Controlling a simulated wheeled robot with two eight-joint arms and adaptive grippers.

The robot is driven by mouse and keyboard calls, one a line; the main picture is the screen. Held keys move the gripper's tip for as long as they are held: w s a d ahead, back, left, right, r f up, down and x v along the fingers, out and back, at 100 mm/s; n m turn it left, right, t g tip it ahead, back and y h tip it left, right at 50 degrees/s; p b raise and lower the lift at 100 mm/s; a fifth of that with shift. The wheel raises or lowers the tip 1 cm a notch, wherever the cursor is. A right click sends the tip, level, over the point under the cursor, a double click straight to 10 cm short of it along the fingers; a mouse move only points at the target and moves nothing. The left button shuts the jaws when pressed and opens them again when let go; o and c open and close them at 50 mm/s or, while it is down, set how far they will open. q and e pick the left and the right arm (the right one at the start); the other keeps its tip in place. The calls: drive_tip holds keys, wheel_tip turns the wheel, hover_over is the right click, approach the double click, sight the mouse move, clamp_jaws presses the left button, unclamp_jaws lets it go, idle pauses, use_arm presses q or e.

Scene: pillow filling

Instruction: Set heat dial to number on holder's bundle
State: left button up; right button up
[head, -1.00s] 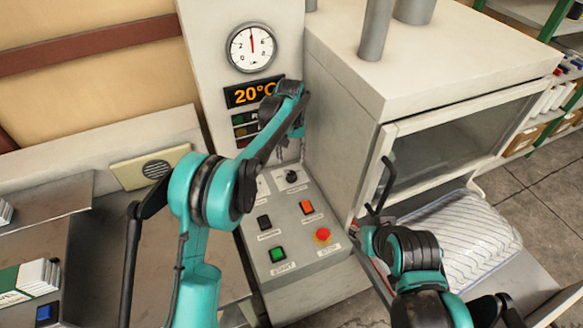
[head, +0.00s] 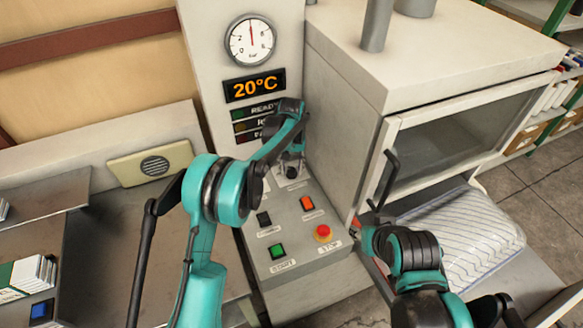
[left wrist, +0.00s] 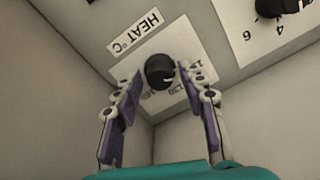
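The heat dial is a black knob (left wrist: 159,71) on a white scale plate beside a "HEAT °C" label in the left wrist view. Its scale numbers are partly covered by a finger. My left gripper (left wrist: 160,74) is open, one finger on each side of the knob; I cannot tell if they touch it. In the head view the left gripper (head: 291,165) is at the upper end of the sloped control panel and hides much of the dial. The display (head: 255,87) reads 20°C. I cannot clearly make out the right gripper behind its arm. I cannot identify a number on the holder's bundle.
The panel carries a green start button (head: 277,251), a red stop button (head: 323,233) and an orange switch (head: 307,203). A glass-windowed cabinet (head: 345,125) stands close right of the dial. A white-green stack (head: 30,272) is at left.

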use_arm(q)
clamp_jaws()
drive_tip(key=shift+m, duration=0.4)
drive_tip(key=m, duration=0.4)
drive_tip(key=shift+m+p, duration=0.3)
drive_tip(key=shift+m, duration=0.1)
drive_tip(key=m, duration=0.6)
drive_tip(key=shift+o, duration=2.1)
unclamp_jaws()
